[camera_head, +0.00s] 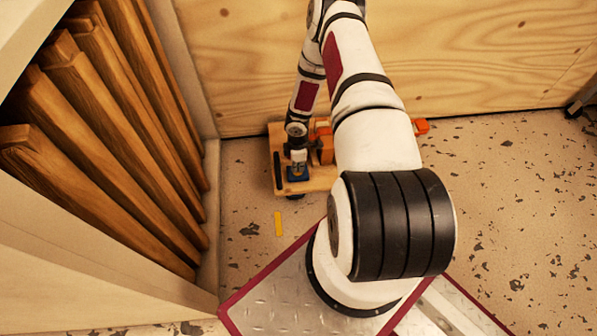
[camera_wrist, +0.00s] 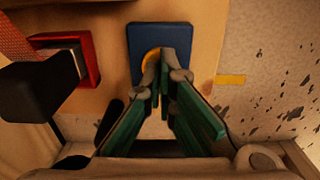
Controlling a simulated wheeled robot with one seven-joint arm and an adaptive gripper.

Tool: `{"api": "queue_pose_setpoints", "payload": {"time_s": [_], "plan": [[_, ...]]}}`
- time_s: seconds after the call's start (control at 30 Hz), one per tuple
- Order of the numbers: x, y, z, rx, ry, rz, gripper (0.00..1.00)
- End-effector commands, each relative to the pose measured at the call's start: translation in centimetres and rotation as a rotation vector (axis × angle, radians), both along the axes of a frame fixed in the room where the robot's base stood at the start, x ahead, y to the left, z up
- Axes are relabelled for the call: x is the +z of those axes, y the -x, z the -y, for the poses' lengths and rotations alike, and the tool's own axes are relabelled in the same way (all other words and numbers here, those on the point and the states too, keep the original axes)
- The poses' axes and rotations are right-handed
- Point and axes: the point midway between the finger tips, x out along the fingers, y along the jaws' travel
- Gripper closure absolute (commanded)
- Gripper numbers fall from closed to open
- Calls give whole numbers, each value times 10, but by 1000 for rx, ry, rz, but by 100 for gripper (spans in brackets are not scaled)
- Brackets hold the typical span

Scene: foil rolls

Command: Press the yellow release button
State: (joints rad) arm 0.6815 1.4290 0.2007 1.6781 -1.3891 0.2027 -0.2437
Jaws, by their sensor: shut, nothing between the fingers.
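The yellow button (camera_wrist: 149,61) sits on a dark blue plate (camera_wrist: 160,32) in the wrist view. Only its left part shows as a curved yellow edge; my gripper (camera_wrist: 168,62) covers the rest. My gripper's fingers are closed together at the tips, with nothing held, and overlap the button in the picture. Whether the tips touch it I cannot tell. In the head view, my gripper (camera_head: 298,165) points down at the blue plate (camera_head: 297,176), which lies on a wooden board (camera_head: 318,180); the button is hidden there.
A red-framed recess (camera_wrist: 92,57) and a black part (camera_wrist: 40,88) are left of the plate in the wrist view. A yellow strip (camera_head: 278,223) lies on the speckled floor. Wooden slats (camera_head: 120,130) line the left; a plywood wall closes the back.

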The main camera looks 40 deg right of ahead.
Motion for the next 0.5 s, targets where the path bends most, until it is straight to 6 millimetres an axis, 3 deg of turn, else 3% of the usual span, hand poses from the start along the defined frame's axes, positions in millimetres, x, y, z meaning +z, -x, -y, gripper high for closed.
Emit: {"api": "queue_pose_setpoints", "payload": {"time_s": [0.13,0.5], "plan": [[-8,0,0,1,0,0,100],[11,0,0,1,-1,1,100]]}}
